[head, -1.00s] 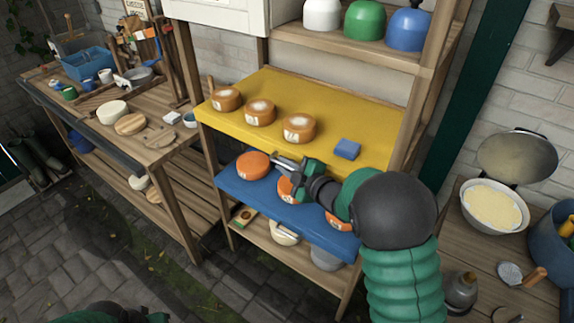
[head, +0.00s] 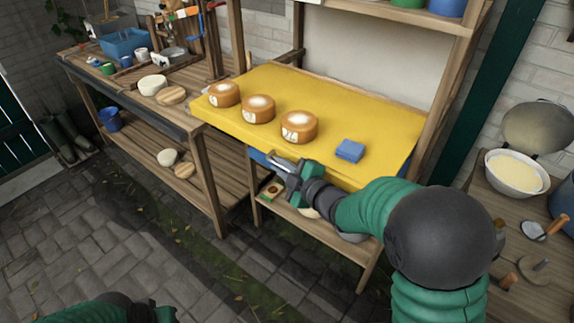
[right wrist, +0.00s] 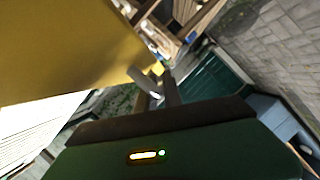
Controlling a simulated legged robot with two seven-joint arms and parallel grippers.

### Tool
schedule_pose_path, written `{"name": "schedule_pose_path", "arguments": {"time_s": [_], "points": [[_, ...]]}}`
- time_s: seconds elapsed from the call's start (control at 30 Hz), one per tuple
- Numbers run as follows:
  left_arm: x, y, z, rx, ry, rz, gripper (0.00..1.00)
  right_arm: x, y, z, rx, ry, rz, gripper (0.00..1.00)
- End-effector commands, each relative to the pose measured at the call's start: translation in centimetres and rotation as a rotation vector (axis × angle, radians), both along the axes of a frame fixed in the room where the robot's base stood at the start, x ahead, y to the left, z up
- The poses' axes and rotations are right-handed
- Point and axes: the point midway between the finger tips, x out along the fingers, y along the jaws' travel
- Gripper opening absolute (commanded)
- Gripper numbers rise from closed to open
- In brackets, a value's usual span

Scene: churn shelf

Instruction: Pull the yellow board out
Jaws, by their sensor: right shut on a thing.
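The yellow board (head: 345,112) juts forward out of the wooden shelf frame and hides most of the blue board (head: 258,157) below it. In the right wrist view the yellow board (right wrist: 65,45) fills the upper left. My left gripper (head: 148,309) shows only partly at the bottom left, and its jaws are unclear.
A wooden workbench (head: 130,90) with a blue crate (head: 124,43) stands at the left. At the right, a side table holds a white bowl (head: 514,176). The paved floor (head: 200,240) in front is clear. A shelf upright (head: 455,80) stands right of the board.

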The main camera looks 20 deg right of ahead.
Motion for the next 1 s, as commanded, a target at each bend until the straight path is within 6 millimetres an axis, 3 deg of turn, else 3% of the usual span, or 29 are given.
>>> {"name": "schedule_pose_path", "arguments": {"time_s": [0.2,0.63,0.67,0.7,1.0], "points": [[0.0,0.0,-0.6,0.000,0.000,0.000,0.36,-1.0,1.6,0.0,0.001,0.001,0.001,0.00],[0.0,0.0,-0.6,0.000,0.000,0.000,0.36,-1.1,1.7,0.1,-0.001,0.001,0.000,0.00],[0.0,0.0,-0.6,0.000,0.000,0.000,0.36,-1.1,1.7,0.1,0.000,0.000,-0.001,0.13],[0.0,0.0,-0.6,0.000,0.000,0.000,0.36,-1.1,1.7,0.1,-0.001,0.001,0.000,0.19],[0.0,0.0,-0.6,0.000,0.000,0.000,0.36,-1.2,1.6,0.0,-0.001,0.003,-0.003,0.20]]}}
